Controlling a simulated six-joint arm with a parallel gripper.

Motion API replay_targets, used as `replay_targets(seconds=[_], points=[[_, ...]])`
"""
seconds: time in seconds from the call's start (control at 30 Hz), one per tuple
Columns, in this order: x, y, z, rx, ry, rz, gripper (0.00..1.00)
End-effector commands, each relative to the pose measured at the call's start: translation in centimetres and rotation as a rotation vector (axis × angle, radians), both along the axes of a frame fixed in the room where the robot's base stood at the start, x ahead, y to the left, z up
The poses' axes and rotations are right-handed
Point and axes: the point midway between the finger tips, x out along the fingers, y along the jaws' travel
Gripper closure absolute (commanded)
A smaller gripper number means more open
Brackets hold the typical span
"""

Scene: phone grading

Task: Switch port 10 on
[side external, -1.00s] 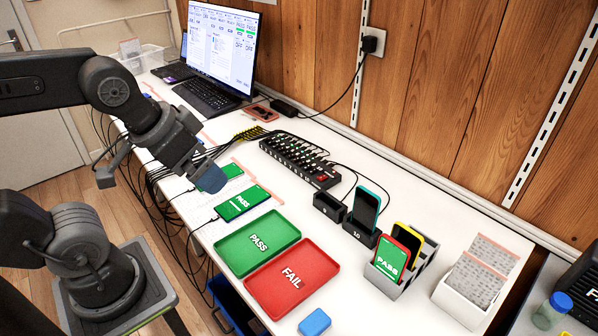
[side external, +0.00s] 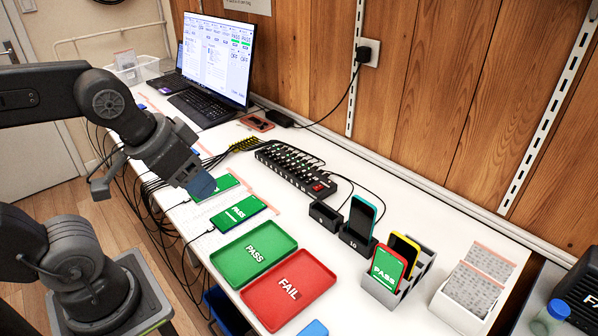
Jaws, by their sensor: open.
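The black switch hub (side external: 290,166) lies on the white table, with a row of small switches along its top and a red switch (side external: 321,187) at its near end. Single switch positions are too small to read. The dock marked 10 (side external: 358,241) holds an upright teal-edged phone (side external: 362,214) with a dark screen. My gripper (side external: 203,187) is above the table's left part, over the PASS phones and left of the hub, apart from it. Its blue-tipped end points down to the right. No object shows in it, and the gap between its fingers is hidden.
Two phones with green PASS screens (side external: 238,210) lie below my gripper. A green PASS tray (side external: 232,262) and a red FAIL tray (side external: 268,304) lie in front. A grey rack (side external: 380,293) holds phones at right. Cables run behind the hub and off the table's left edge.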

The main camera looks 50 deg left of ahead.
Motion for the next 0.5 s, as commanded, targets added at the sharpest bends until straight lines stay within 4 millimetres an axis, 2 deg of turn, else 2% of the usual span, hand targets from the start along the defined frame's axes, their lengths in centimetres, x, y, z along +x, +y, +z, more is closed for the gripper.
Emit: replay_targets(seconds=[0.07,0.5], points=[[0.00,0.00,0.00,0.000,0.000,0.000,0.47],[0.00,0.00,0.00,0.000,0.000,0.000,0.89]])
